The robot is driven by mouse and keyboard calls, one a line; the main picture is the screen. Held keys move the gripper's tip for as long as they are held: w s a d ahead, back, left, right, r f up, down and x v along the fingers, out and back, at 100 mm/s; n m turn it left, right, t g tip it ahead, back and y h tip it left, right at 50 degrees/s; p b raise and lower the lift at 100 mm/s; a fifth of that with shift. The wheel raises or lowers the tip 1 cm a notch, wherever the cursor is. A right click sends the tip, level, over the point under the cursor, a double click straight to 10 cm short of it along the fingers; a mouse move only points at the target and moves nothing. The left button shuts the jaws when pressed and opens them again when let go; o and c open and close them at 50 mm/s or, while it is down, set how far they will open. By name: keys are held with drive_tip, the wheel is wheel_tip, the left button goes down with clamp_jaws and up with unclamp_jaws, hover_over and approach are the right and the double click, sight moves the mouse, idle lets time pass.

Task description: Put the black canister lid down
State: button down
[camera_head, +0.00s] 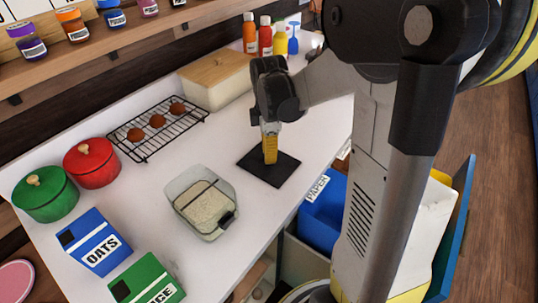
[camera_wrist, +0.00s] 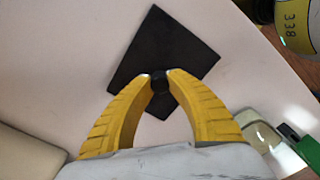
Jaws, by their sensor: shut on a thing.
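The black canister lid (camera_head: 272,178) is a flat dark square above or on the white counter, near its front edge. In the wrist view the lid (camera_wrist: 180,50) shows with a small round black knob. My gripper (camera_head: 270,158) points down at the lid's middle. In the wrist view the yellow fingers of my gripper (camera_wrist: 160,80) are closed on the knob from both sides. The lid looks level. I cannot tell for sure whether its underside touches the counter.
A clear container (camera_head: 177,186) with pale contents stands left of the lid. Beyond are a wire rack (camera_head: 150,143), a wooden-lidded box (camera_head: 215,78) and bottles (camera_head: 266,38). Red (camera_head: 92,166) and green (camera_head: 47,196) pots stand left. A blue bin (camera_head: 322,215) is below the edge.

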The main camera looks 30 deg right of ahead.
drive_tip(key=shift+f, duration=0.1)
drive_tip(key=c, duration=1.3)
unclamp_jaws()
wheel_tip(320, 180, up, 12)
drive_tip(key=f+p, duration=0.1)
drive_tip(key=p, duration=0.3)
drive_tip(key=s+a+r+m+t, duration=0.4)
drive_tip(key=s+a+m+t, duration=0.3)
drive_tip(key=s+a+m, duration=0.4)
drive_tip(key=shift+a+m, duration=1)
drive_tip(key=shift+a, duration=0.25)
drive_tip(key=shift+f, duration=0.1)
